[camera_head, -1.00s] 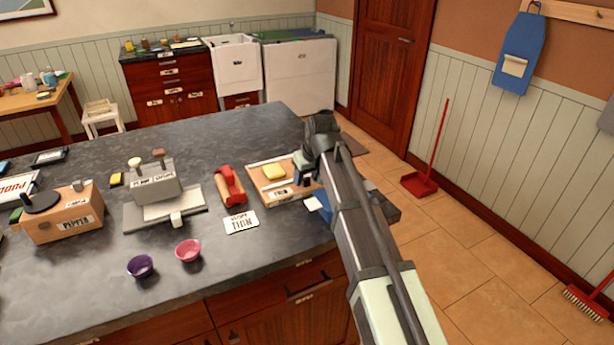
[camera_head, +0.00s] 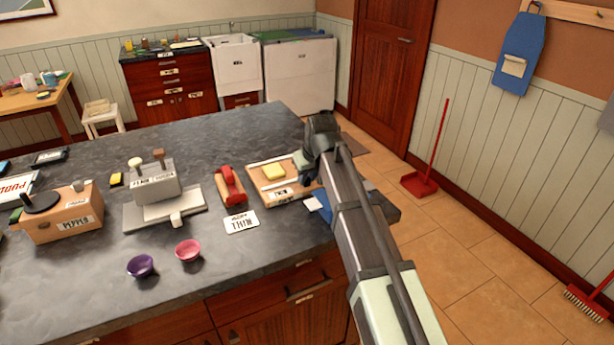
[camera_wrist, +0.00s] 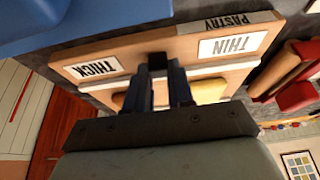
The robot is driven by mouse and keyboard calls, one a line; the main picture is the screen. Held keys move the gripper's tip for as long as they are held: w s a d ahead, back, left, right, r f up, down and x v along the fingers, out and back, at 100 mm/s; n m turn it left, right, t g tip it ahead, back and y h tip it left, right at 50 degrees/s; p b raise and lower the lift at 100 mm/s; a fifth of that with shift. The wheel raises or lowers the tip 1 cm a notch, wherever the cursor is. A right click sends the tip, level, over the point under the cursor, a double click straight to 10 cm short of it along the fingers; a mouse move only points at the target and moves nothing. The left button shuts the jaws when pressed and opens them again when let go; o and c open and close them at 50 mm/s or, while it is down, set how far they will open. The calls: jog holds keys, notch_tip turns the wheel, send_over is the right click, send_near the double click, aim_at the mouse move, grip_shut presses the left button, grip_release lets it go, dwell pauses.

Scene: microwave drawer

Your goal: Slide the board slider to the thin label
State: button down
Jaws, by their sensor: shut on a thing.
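The wooden pastry board (camera_head: 262,188) lies on the dark counter, with a yellow block on it. In the wrist view, the board (camera_wrist: 185,48) carries a THICK label (camera_wrist: 95,67) on the left and a THIN label (camera_wrist: 233,46) on the right. The dark slider knob (camera_wrist: 158,62) is between these labels, a little nearer THICK. My gripper (camera_wrist: 160,78) is shut on the knob, its fingers on either side. In the head view, my gripper (camera_head: 305,172) is over the board's right side; the knob cannot be made out there.
A red roller (camera_head: 229,185) stands left of the board, with a white card (camera_head: 241,222) in front of it. A blue object (camera_head: 319,204) lies right of the board near the counter edge. A grey press (camera_head: 155,182) and two bowls are farther left.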

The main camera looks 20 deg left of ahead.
jog(key=shift+s+a, duration=0.85)
jog(key=shift+a, duration=0.05)
jog(key=c, duration=1)
grip_release()
jog(key=shift+o, duration=0.2)
jog(key=shift+r, duration=0.1)
jog(key=v, duration=1.3)
jog(key=shift+r, duration=0.3)
jog(key=shift+s+d, duration=0.1)
jog(key=shift+d, duration=0.05)
